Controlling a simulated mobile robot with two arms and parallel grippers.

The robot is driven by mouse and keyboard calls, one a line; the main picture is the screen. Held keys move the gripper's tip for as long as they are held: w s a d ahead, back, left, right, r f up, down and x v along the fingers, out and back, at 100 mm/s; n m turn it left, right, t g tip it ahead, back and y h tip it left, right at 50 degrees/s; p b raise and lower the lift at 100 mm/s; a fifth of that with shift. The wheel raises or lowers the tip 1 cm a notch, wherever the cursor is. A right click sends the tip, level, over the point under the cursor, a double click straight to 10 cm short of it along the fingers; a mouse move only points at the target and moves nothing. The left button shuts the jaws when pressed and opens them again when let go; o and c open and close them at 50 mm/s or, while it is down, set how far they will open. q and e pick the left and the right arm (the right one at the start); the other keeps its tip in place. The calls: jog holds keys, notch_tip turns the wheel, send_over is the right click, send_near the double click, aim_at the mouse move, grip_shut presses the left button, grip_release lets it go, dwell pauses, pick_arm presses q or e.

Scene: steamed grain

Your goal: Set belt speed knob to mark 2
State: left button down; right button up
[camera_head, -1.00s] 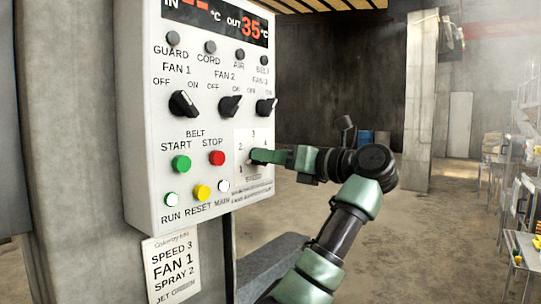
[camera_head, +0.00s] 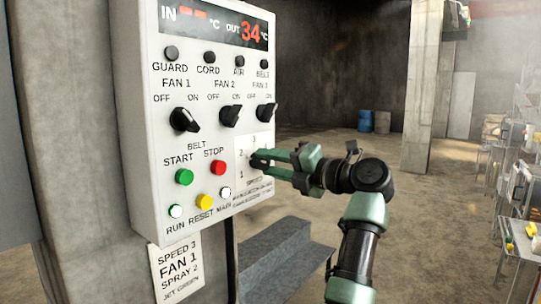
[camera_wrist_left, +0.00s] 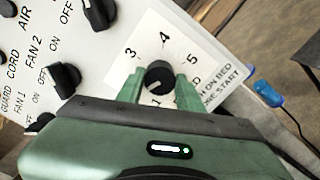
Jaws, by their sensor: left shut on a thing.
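The belt speed knob (camera_wrist_left: 159,74) is small, round and black, on a white dial plate (camera_head: 241,142) at the panel's lower right. In the left wrist view the figures 1, 3, 4 and 5 show around it; the 2 is hidden by a finger there but shows in the head view. My left gripper (camera_head: 262,159) is shut on the knob, with one green finger on each side. A pale mark on the knob's face lies toward the lower left in the wrist view; which figure it points at is hard to tell. My right gripper is not in view.
The white control panel (camera_head: 145,130) also bears black fan switches (camera_head: 183,120), a green start button (camera_head: 184,177) and a red stop button (camera_head: 218,168). A paper note (camera_head: 175,268) below reads speed 3, fan 1, spray 2. Blue barrels (camera_head: 365,121) stand far behind.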

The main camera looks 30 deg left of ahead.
pick_arm(q)
jog(key=shift+m+p, duration=0.4)
jog(key=shift+m, duration=0.2)
jog(key=shift+f, duration=0.1)
jog(key=c, duration=0.9)
grip_release()
jog(key=shift+c, duration=0.2)
